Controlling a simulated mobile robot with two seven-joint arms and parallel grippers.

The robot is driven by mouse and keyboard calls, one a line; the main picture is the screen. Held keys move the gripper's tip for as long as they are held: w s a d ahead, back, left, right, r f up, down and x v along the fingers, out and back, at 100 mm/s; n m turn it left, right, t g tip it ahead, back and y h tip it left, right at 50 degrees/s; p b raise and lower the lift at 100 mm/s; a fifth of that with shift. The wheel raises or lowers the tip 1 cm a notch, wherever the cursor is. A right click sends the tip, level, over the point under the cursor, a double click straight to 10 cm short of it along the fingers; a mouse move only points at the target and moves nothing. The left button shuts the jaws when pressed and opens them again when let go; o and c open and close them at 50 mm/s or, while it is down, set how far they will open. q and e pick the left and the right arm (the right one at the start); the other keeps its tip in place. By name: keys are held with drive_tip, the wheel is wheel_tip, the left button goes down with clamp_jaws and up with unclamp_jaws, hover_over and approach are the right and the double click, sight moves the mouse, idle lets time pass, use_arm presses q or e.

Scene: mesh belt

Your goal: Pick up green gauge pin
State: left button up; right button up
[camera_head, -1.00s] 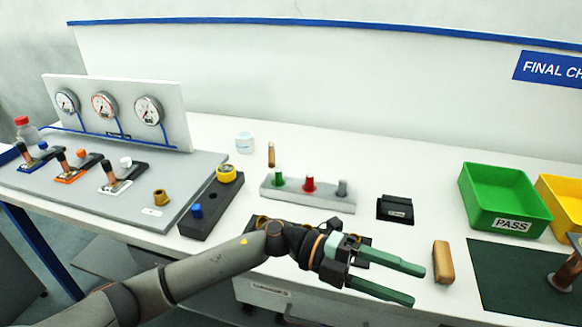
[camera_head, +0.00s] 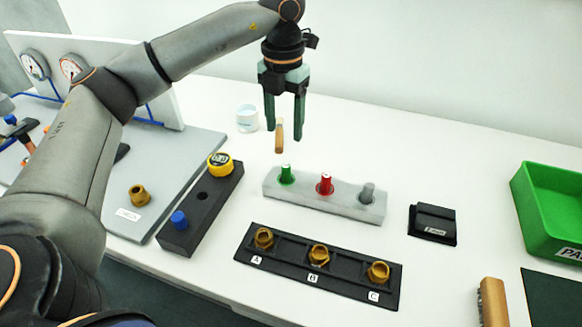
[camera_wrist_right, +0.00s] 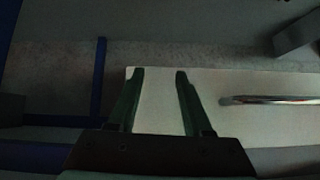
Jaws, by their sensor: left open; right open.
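The green gauge pin (camera_head: 286,174) stands upright in the left end of a light grey block (camera_head: 346,205), with a red pin (camera_head: 325,184) and a grey pin (camera_head: 367,192) to its right. My left gripper (camera_head: 285,128) points down with its fingers apart, above and behind the green pin in the head view, and does not touch it. A small tan wooden piece (camera_head: 279,138) shows near its fingertips; I cannot tell whether it touches them. My right gripper (camera_wrist_right: 158,73) shows only in the right wrist view, open and empty, away from the pins.
A black tray (camera_head: 325,283) with brass fittings A, B and C lies in front of the block. A black holder (camera_head: 180,238) with yellow and blue parts stands left.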

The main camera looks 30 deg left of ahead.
use_arm(q)
hover_over(286, 165)
drive_tip(key=f, duration=0.5)
drive_tip(key=shift+s+f, duration=0.2)
drive_tip(key=shift+f, duration=0.15)
drive_tip(key=f+p, duration=0.1)
drive_tip(key=f, duration=0.5)
drive_tip(key=shift+w+f, duration=0.2)
clamp_jaws()
